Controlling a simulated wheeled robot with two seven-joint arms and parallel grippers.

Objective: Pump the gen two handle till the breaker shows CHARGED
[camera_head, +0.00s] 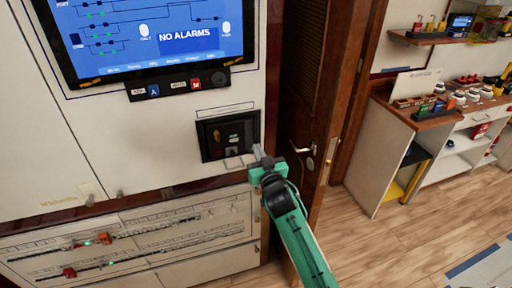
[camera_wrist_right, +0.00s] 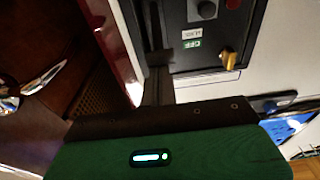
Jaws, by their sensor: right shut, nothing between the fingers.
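The breaker (camera_head: 229,136) is a dark framed unit set in the white cabinet, left of centre in the head view. In the wrist view its dark face (camera_wrist_right: 205,65) shows round buttons, a white label, a green OFF label (camera_wrist_right: 191,44) and a yellow part (camera_wrist_right: 229,59). I cannot tell which part is the gen two handle, and no CHARGED sign is readable. My right gripper (camera_head: 258,152) is shut and empty at the breaker's lower right corner; whether it touches is unclear. Its dark fingers show in the wrist view (camera_wrist_right: 157,70) beside the breaker face. My left gripper is out of view.
A screen (camera_head: 155,35) reading NO ALARMS hangs above the breaker. A brown wooden door (camera_head: 310,100) with a metal lever handle (camera_head: 302,147) stands close to the right of my gripper. Shelves stand far right; wooden floor lies between.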

